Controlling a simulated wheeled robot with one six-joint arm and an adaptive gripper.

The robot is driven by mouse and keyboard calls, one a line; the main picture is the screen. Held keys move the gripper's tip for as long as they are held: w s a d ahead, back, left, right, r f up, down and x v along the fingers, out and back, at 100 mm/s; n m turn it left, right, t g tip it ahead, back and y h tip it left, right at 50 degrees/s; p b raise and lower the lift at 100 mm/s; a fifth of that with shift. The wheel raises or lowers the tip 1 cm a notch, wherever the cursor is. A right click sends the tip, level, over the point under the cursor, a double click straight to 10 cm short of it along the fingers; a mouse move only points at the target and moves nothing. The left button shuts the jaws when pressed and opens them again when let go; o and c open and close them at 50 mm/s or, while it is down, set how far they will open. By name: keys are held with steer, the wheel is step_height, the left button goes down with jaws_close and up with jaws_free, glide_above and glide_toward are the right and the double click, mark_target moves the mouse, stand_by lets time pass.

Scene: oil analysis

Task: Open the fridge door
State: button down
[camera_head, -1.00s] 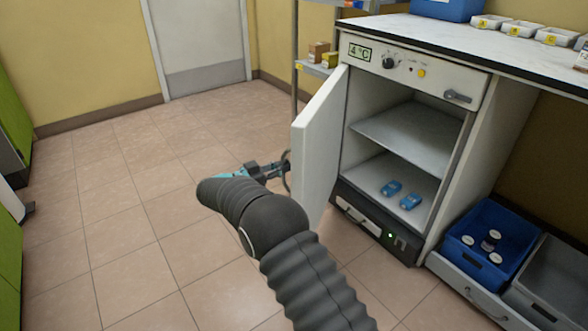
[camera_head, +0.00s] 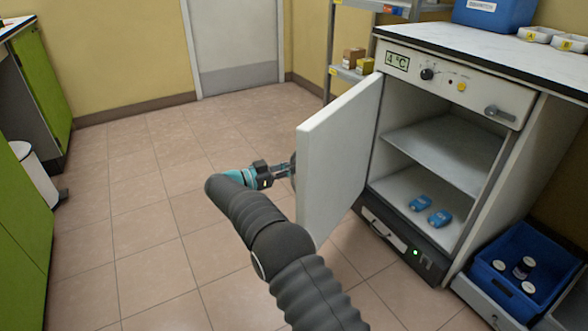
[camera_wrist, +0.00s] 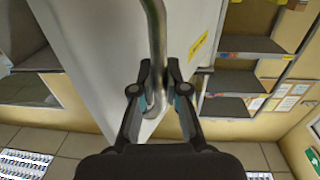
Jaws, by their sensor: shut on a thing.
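The fridge (camera_head: 435,75) stands under the bench at the right of the head view. Its white door (camera_head: 338,160) is swung well open, hinged on the left side of the cabinet. The inside shelf (camera_head: 445,150) and two blue items (camera_head: 430,210) on the fridge floor are in plain view. My gripper (camera_head: 288,172) is at the outer face of the door. In the wrist view, my gripper (camera_wrist: 160,92) has its fingers on either side of the metal bar handle (camera_wrist: 157,45) and is shut on it. The handle is mostly hidden behind the door edge in the head view.
A blue crate (camera_head: 545,245) with several small jars stands right of the fridge. A shelf rack (camera_head: 335,40) stands behind the door. Green cabinets (camera_head: 40,90) and a white bin (camera_head: 35,175) are at the left. The tiled floor between is clear.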

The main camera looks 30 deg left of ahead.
steer(key=c, duration=1.2)
jaws_free()
steer(key=v, duration=1.2)
steer(key=shift+s, duration=0.1)
